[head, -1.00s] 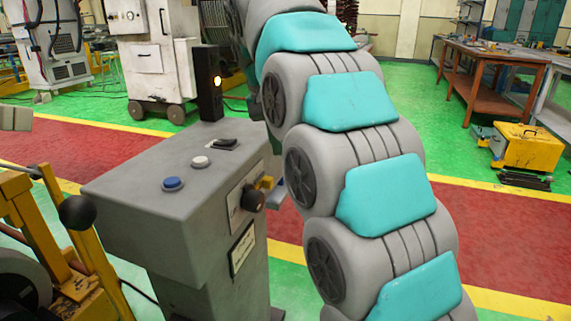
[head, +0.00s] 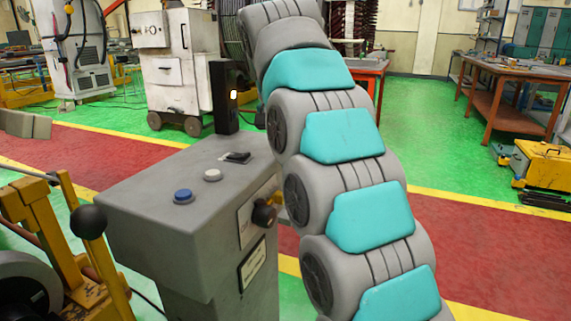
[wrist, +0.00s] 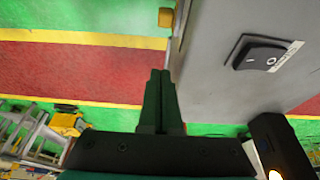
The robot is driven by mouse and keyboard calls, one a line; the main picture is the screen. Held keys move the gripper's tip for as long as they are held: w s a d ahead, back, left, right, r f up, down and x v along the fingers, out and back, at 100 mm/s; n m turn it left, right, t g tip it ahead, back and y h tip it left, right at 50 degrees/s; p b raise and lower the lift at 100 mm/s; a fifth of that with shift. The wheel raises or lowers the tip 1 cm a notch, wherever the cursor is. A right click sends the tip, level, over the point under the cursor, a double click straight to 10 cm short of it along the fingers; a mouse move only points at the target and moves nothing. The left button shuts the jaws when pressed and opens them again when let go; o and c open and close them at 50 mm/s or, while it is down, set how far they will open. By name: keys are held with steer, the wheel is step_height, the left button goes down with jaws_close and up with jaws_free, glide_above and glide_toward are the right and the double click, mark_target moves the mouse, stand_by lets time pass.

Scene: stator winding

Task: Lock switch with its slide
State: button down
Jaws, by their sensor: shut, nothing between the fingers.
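A grey control cabinet (head: 150,195) stands left of my arm. A black rocker switch (head: 238,157) is on its top; the wrist view shows it close up (wrist: 265,55), marked "O" on one side. A dark round knob (head: 264,213) sits on the cabinet's side face. A small yellow block (wrist: 166,17), possibly the slide, sticks out past the cabinet edge in the wrist view. My gripper (wrist: 160,74) is shut and empty, beside the cabinet edge and apart from the yellow block in the picture. In the head view the gripper cannot be made out.
A blue button (head: 183,196) and a white button (head: 212,175) are on the cabinet top.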

mark_target(281, 193)
step_height(281, 193, down, 8)
steer(key=s+p, duration=0.1)
steer(key=shift+s+a, duration=0.15)
steer(key=shift+a, duration=0.1)
stand_by(0.4)
stand_by(0.4)
steer(key=shift+s+a+b, duration=0.25)
steer(key=shift+s+b, duration=0.45)
steer(key=shift+s+a, duration=0.1)
steer(key=shift+s, duration=0.2)
